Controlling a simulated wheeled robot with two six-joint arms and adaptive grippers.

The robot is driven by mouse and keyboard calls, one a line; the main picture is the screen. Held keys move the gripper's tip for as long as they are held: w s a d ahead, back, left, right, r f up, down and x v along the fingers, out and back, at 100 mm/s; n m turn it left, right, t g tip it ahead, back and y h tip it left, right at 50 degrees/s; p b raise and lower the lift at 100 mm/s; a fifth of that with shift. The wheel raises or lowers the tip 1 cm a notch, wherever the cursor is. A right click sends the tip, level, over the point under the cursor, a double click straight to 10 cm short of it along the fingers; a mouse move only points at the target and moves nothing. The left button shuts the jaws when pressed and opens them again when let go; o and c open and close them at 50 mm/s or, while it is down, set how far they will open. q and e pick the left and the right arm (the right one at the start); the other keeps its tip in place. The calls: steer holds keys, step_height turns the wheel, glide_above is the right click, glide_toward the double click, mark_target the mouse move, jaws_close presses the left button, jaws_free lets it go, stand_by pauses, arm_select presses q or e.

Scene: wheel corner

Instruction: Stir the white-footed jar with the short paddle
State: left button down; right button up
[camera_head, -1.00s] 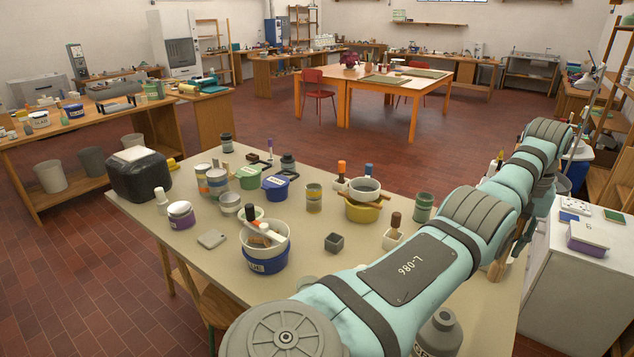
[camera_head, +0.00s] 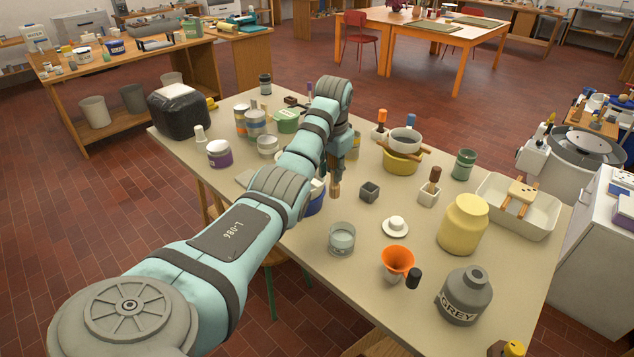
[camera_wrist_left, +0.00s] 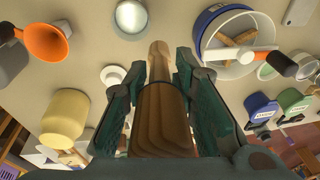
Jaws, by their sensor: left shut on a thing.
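My left gripper (camera_head: 338,160) is shut on a brown wooden tool (camera_head: 335,188), which looks like the short paddle, and holds it pointing down above the table. In the left wrist view, the wooden grip (camera_wrist_left: 163,115) sits between the fingers, with a paler, narrower end (camera_wrist_left: 158,62) beyond them. A small pale grey jar (camera_head: 342,238), possibly the white-footed one, stands in front of the gripper; it also shows in the left wrist view (camera_wrist_left: 130,16). Its foot is not clear. The paddle is apart from this jar. My right gripper is out of view.
An orange funnel (camera_head: 397,263), a grey bottle (camera_head: 464,297), a yellow jar (camera_head: 463,224) and a white tray (camera_head: 516,205) stand to the right.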

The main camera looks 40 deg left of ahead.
arm_select(q)
steer(key=f+m, duration=0.1)
steer(key=m, duration=0.1)
steer(key=f+m+t, duration=0.1)
steer(key=m, duration=0.1)
steer(key=s+a+f+m+t+h, duration=0.1)
steer(key=f+m, duration=0.1)
steer(key=m, duration=0.1)
step_height(320, 180, down, 13)
steer(key=d+m+t+h+b, duration=0.1)
steer(key=d+m+h+b, duration=0.1)
steer(key=m+b, duration=0.3)
steer(key=shift+f+m+t+h+b, duration=0.15)
steer(key=shift+m+t+h+b, duration=0.35)
steer(key=shift+b, duration=0.6)
steer(key=shift+s+f+g+b, duration=0.1)
steer(key=shift+f+g+b, duration=0.2)
steer(key=shift+f, duration=0.15)
steer(key=shift+r+p, duration=0.15)
steer(key=shift+p, duration=0.15)
